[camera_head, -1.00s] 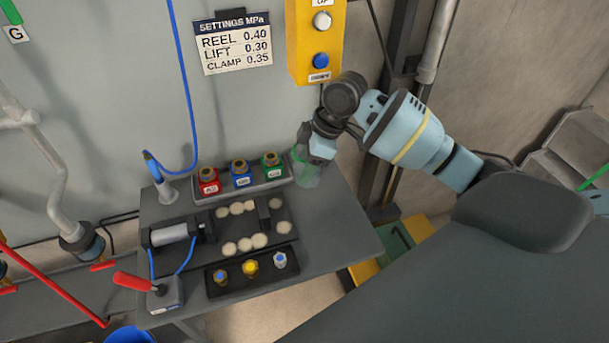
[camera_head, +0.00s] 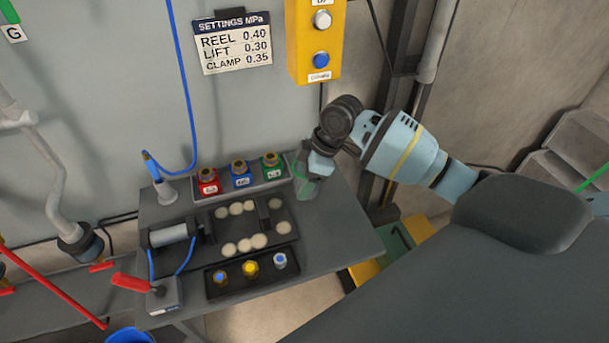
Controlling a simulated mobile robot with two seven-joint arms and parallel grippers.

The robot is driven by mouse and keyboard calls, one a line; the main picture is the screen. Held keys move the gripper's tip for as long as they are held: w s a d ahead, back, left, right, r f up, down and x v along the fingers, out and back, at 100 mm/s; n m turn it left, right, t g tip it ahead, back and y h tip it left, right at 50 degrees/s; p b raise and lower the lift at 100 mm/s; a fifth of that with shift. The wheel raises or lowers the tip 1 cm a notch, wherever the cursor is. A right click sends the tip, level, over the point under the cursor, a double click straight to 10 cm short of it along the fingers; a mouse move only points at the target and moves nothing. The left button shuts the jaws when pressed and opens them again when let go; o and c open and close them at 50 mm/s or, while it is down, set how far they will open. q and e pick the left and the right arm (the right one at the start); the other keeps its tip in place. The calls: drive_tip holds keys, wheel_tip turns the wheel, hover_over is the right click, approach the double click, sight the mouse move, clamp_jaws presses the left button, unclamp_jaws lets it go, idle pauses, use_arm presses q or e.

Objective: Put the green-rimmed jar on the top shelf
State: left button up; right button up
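The green-rimmed jar (camera_head: 303,184) is see-through with a green tint. It is at the back right of the grey bench, just right of the tray of coloured blocks. My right gripper (camera_head: 313,172) is at the jar's upper right side and appears shut on it; the fingertips are small and partly hidden. I cannot tell whether the jar touches the bench top. My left gripper is not in view. No shelf is clearly recognisable as the top shelf.
The grey bench (camera_head: 345,232) has a tray with red, blue and green blocks (camera_head: 240,176), several pale discs (camera_head: 245,245), a dark tray of knobs (camera_head: 235,287) and a red-handled lever (camera_head: 133,283). A yellow button box (camera_head: 315,40) hangs above. Grey stepped panels (camera_head: 565,165) stand at right.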

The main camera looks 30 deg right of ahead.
drive_tip(key=shift+o, duration=1)
drive_tip(key=shift+r, duration=0.2)
drive_tip(key=p+v, duration=0.1)
drive_tip(key=v, duration=1)
drive_tip(key=shift+o, duration=0.4)
drive_tip(key=shift+s+d+r, duration=0.15)
drive_tip(key=shift+r, duration=0.3)
drive_tip(key=shift+s+f, duration=0.1)
